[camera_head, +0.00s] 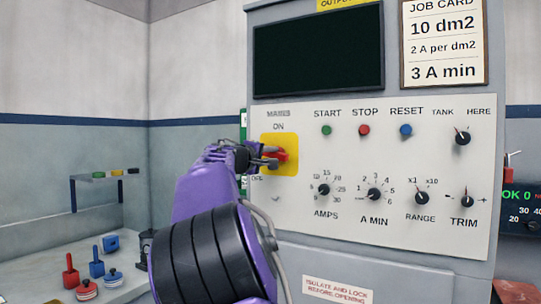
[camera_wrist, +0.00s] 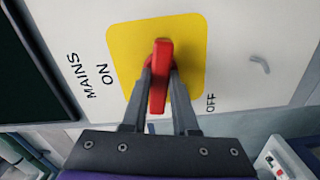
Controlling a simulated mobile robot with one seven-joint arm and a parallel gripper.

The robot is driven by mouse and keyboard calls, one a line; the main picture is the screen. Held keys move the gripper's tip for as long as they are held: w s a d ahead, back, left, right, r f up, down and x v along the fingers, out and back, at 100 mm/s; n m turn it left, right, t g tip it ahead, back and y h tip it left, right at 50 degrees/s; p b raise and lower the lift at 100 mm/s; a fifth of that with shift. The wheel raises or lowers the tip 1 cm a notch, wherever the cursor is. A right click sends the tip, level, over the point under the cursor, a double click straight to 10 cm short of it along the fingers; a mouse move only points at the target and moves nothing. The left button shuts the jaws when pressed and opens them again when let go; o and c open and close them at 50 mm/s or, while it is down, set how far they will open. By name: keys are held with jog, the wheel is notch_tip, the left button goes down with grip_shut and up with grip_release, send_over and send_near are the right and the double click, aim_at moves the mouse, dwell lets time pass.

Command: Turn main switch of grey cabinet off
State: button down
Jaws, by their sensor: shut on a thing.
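The grey cabinet (camera_head: 425,262) fills the middle and right of the head view, with a light control panel. Its main switch is a red handle (camera_head: 280,156) on a yellow plate (camera_head: 291,141), with MAINS and ON lettered above and OFF below, partly hidden by my arm. In the wrist view the red handle (camera_wrist: 161,62) stands between the fingers of my gripper (camera_wrist: 160,80), over the yellow plate (camera_wrist: 124,42). My gripper is shut on the handle. There, ON is at left and OFF at right. The handle lies roughly crosswise between the two words.
Push buttons, green (camera_head: 326,130), red (camera_head: 364,130) and blue (camera_head: 405,130), and several black knobs (camera_head: 374,193) sit right of the switch. A dark screen (camera_head: 318,52) is above. Red and blue items (camera_head: 97,266) stand on a bench at lower left.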

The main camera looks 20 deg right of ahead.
jog(key=shift+n, duration=1.1)
